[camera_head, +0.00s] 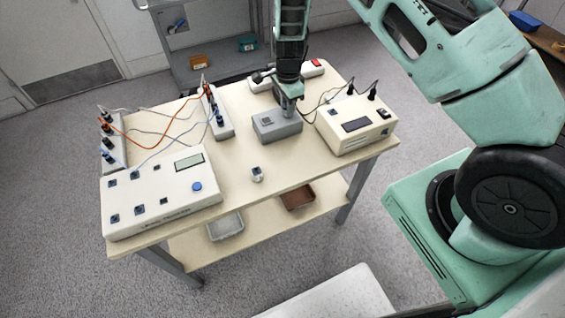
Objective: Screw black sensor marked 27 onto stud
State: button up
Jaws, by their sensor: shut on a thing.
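My gripper (289,110) points down at the right part of a small grey box (276,130) on the table. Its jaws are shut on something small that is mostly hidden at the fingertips. I cannot read a 27 or make out the stud, and cannot tell if the held thing touches the box. A dark square (267,121) shows on the box's top, left of the fingers. A small white cylinder with a dark top (257,175) stands apart near the table's front.
A white instrument with a display (357,123) stands close to the right of the grey box. A larger panel (160,193) with a blue button is at left. Cabled socket strips (218,113) stand behind it. The table's (235,158) middle is mostly clear.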

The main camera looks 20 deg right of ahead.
jog(key=shift+w+r, duration=0.15)
jog(key=shift+w, duration=0.05)
jog(key=o, duration=1)
jog(key=shift+s, duration=0.1)
jog(key=n, duration=0.3)
jog(key=shift+s+n+b, duration=0.1)
jog(key=shift+n+b, duration=0.2)
jog(key=shift+b, duration=0.05)
jog(key=shift+n, duration=2)
